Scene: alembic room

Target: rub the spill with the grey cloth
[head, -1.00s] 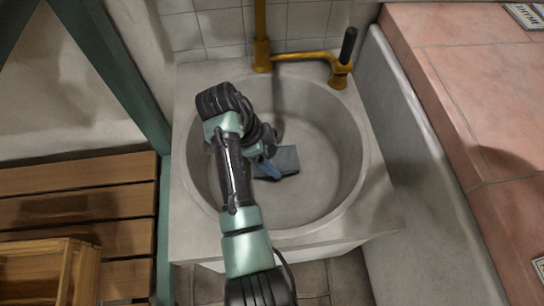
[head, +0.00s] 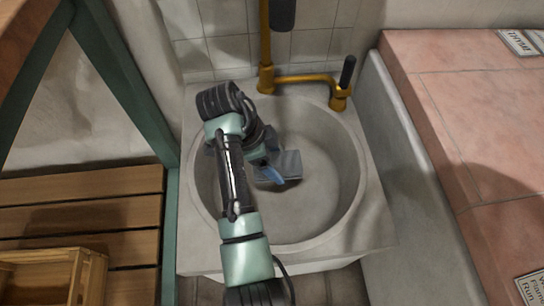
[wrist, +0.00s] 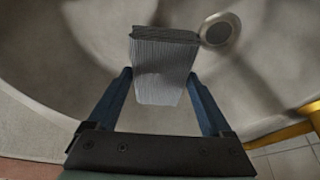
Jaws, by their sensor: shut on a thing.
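The grey cloth (head: 289,164) is a folded, ribbed pad inside the round stone basin (head: 335,205). In the wrist view the cloth (wrist: 160,65) stands between the two blue fingers of my gripper (wrist: 159,82), which is shut on it. In the head view my gripper (head: 270,172) reaches down into the basin, and my arm hides part of its left side. I cannot tell whether the cloth touches the basin floor. No spill can be clearly made out; the basin shows only soft shading.
A brass tap (head: 305,79) with a dark handle stands behind the basin. The round drain (wrist: 219,31) is close to the cloth. A slatted wooden bench (head: 80,200) with a crate (head: 45,275) is at left. A pink tiled ledge (head: 450,120) is at right.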

